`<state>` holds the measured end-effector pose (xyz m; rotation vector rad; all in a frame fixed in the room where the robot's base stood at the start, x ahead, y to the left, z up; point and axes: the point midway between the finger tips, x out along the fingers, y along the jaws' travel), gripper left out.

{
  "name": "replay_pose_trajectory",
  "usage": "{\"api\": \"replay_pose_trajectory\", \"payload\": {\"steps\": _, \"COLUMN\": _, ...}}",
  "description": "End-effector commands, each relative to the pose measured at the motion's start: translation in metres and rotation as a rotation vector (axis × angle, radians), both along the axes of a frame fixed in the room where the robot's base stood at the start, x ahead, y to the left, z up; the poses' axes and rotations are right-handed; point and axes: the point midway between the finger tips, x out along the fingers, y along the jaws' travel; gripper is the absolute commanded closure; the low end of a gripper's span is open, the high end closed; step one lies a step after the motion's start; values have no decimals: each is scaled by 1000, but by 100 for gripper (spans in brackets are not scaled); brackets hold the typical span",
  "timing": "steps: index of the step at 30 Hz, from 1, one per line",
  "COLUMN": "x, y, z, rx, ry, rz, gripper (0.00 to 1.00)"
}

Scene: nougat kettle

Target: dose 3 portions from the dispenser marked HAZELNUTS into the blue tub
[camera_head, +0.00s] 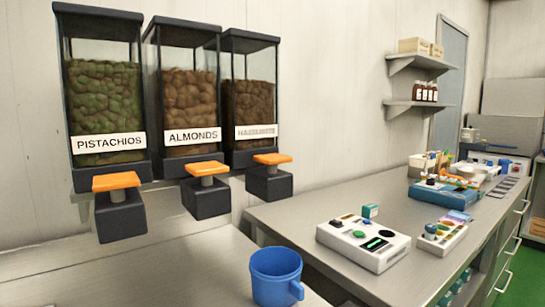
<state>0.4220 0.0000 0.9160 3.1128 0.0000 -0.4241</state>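The dispenser marked HAZELNUTS (252,100) hangs on the wall as the rightmost of three clear bins, filled with brown nuts. Its orange push plate (272,159) sits on a dark block below the bin. The blue tub (276,277), a round vessel with a handle at its lower right, stands on the near counter, in front of and below the dispensers. I cannot see into its bottom. My gripper is not in view.
Dispensers marked PISTACHIOS (104,100) and ALMONDS (190,100) hang to the left, each with an orange plate. On the right counter (290,215) stand a white box with buttons (362,244) and a smaller button panel (442,236). Wall shelves (420,62) hang behind.

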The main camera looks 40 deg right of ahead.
Motion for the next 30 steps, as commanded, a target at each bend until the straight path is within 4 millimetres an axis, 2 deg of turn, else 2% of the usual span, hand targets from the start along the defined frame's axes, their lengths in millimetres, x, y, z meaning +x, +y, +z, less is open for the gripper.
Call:
{"api": "replay_pose_trajectory", "payload": {"steps": 5, "x": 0, "y": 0, "z": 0, "rx": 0, "ry": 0, "rz": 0, "gripper": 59}}
{"api": "replay_pose_trajectory", "payload": {"steps": 18, "x": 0, "y": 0, "z": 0, "rx": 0, "ry": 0, "rz": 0, "gripper": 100}}
{"api": "replay_pose_trajectory", "payload": {"steps": 30, "x": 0, "y": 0, "z": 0, "rx": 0, "ry": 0, "rz": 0, "gripper": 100}}
